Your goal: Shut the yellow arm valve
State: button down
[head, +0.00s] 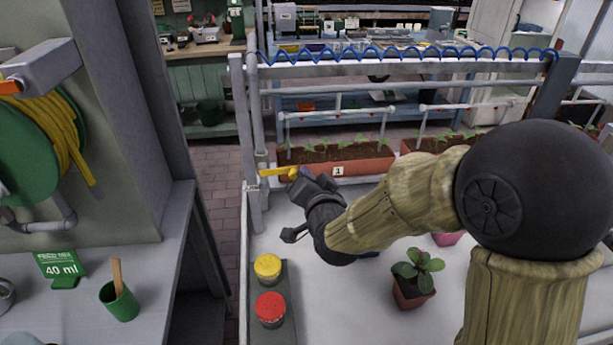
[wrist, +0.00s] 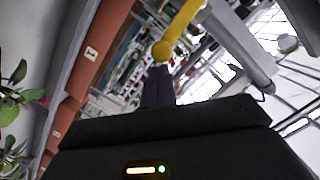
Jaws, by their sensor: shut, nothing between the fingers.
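The yellow arm valve (head: 279,172) is on the grey pipe at the left end of the planter, and its lever lies about level in the head view. It also shows in the wrist view (wrist: 179,32), running up from a rounded yellow end. My gripper (head: 300,180) is at the right end of the lever, close to it. In the wrist view my gripper (wrist: 158,75) is shut, its dark fingers together just below the rounded yellow end. Whether the fingers touch the lever I cannot tell. The wrist hides part of the gripper in the head view.
A brown planter marked 1 (head: 345,160) stands behind my gripper. A yellow button (head: 267,267) and a red button (head: 270,308) sit on a dark strip in front. A potted plant (head: 413,290) stands on the white bench (head: 345,305). A grey post (head: 245,130) rises beside the valve.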

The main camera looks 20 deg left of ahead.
jog(key=s+d+r, duration=0.4)
jog(key=s+d, duration=0.3)
jog(key=d, duration=0.1)
dwell(0.4)
jog(key=shift+s+r, duration=0.1)
jog(key=shift+s, duration=0.05)
jog(key=w+d+f+g+h+p, duration=0.1)
jog(key=d+h+p, duration=0.1)
jog(key=d, duration=0.2)
jog(key=w+d+f+g+h+p, duration=0.1)
jog(key=w+d+f+h, duration=0.1)
jog(key=d, duration=0.2)
jog(key=s+d+f+g+h+p, duration=0.1)
jog(key=s+d+g+p, duration=0.1)
jog(key=d, duration=0.4)
jog(key=s+d+f+g+h+p, duration=0.1)
jog(key=s+d+g+h+p, duration=0.1)
jog(key=s+d+g, duration=0.2)
jog(key=s+d+f+n+g+h+p, duration=0.1)
jog(key=s+d+g+h+p, duration=0.1)
jog(key=d, duration=0.7)
jog(key=shift+s+d+g+p, duration=0.2)
jog(key=shift+s+g+p, duration=0.35)
jog(key=shift+s, duration=0.3)
jog(key=shift+f, duration=0.1)
